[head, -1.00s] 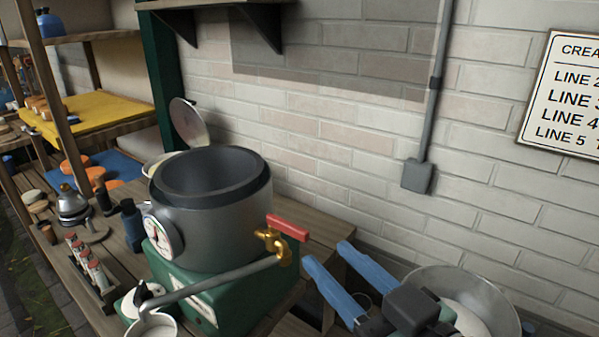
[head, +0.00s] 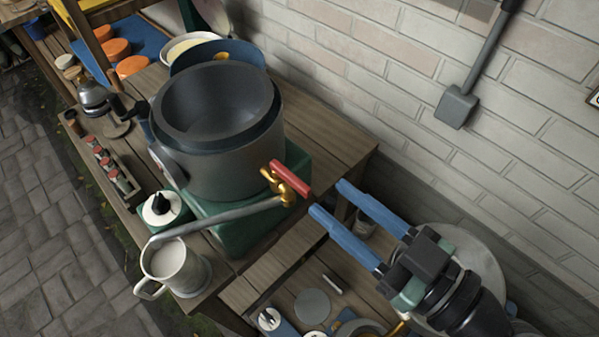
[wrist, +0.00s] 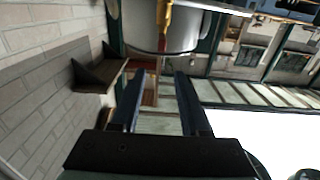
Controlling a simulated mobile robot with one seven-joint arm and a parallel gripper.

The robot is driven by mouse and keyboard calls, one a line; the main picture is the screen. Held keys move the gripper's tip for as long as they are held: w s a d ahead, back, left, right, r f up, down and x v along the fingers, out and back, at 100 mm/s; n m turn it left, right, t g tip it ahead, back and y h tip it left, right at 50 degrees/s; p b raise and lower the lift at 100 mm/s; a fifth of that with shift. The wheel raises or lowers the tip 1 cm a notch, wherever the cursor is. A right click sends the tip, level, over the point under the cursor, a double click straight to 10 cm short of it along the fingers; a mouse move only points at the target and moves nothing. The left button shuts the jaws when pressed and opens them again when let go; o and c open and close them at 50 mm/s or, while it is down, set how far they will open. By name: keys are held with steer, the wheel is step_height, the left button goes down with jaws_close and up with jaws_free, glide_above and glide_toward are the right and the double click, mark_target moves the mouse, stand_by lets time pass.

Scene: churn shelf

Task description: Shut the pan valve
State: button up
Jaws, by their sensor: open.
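The pan valve is a brass tap (head: 279,186) with a red lever (head: 290,178), on the right side of a large grey pan (head: 222,165). It also shows in the wrist view as a yellow and red shape (wrist: 163,22) ahead of the fingers. The lever slants down to the right, away from the pan. A long grey spout (head: 215,219) runs from the tap to a metal jug (head: 177,266) holding white liquid. My gripper (head: 325,198) is open and empty, its blue fingers just right of the red lever and apart from it.
The pan sits on a green base (head: 240,236) on a wooden bench (head: 335,150). A brick wall (head: 400,60) with a grey conduit box (head: 456,107) stands behind. A large pale bowl (head: 480,255) lies beneath my wrist. Small bottles (head: 107,161) stand at the left.

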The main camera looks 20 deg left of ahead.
mark_target(310, 193)
step_height(310, 193, down, 2)
steer(key=shift+f, duration=0.15)
steer(key=p+x, duration=0.2)
steer(key=x, duration=0.5)
steer(key=shift+w+a+f, duration=0.1)
steer(key=shift+a+f, duration=0.05)
steer(key=shift+a, duration=0.15)
jaws_close()
